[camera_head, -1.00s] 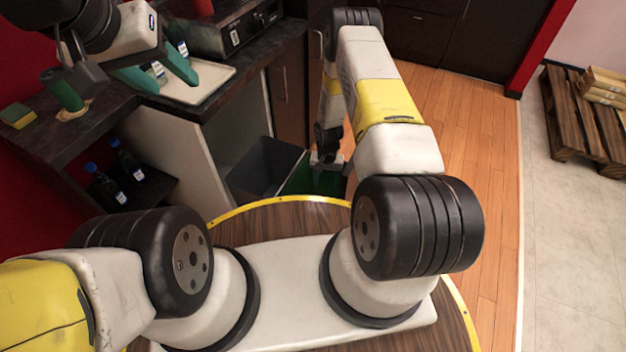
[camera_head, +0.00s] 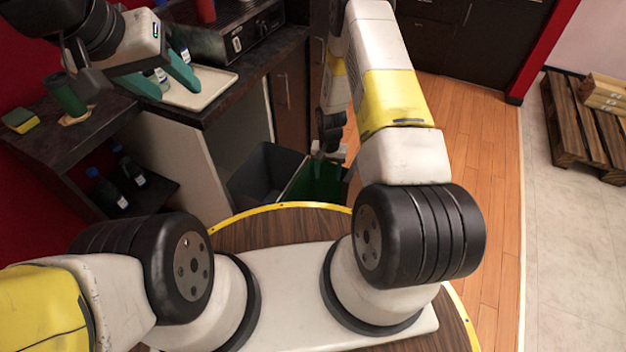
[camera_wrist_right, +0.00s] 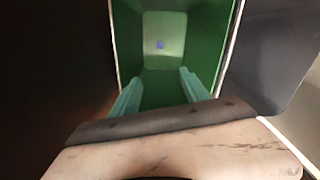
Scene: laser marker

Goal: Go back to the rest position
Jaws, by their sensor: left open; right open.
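My left gripper (camera_head: 178,92) is open, with its two teal fingers over the white tray (camera_head: 215,88) on the dark counter. Bottles stand around its fingers, and I see nothing clearly held between them. My right gripper (camera_head: 326,152) hangs low at the green bin (camera_head: 318,184), and its fingers are hard to make out there. In the right wrist view my right gripper (camera_wrist_right: 160,92) is open and empty, its two teal fingers apart and pointing into the green bin (camera_wrist_right: 160,88). A small blue thing (camera_wrist_right: 160,45) lies at the bottom of that bin.
A dark grey bin (camera_head: 265,172) stands left of the green one. A shelf with dark bottles (camera_head: 130,172), a green cylinder (camera_head: 66,97) and a sponge (camera_head: 20,120) are at left. Wooden floor (camera_head: 465,130) is clear at right, with pallets (camera_head: 590,125) beyond.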

